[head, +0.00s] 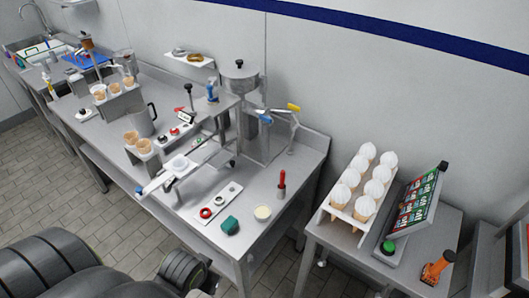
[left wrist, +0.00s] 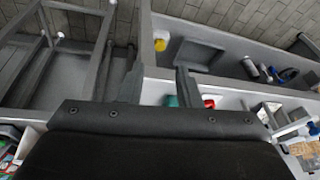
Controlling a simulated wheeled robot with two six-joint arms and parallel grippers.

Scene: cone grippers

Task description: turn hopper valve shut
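A steel lidded hopper (head: 240,82) stands on a frame at the back of the steel counter (head: 250,236) in the head view. Beside its lower right are a blue-tipped lever (head: 265,117) and a yellow-tipped lever (head: 293,107). Which one is the hopper valve, and whether it is open, I cannot tell. My left gripper (left wrist: 158,88) shows in the left wrist view with its two fingers apart and nothing between them. In the head view my black arm links are low at the left, in front of the counter and away from the hopper. My right gripper is not in view.
A rack of white-topped cones (head: 342,208) and a tilted screen (head: 415,200) stand on the right table.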

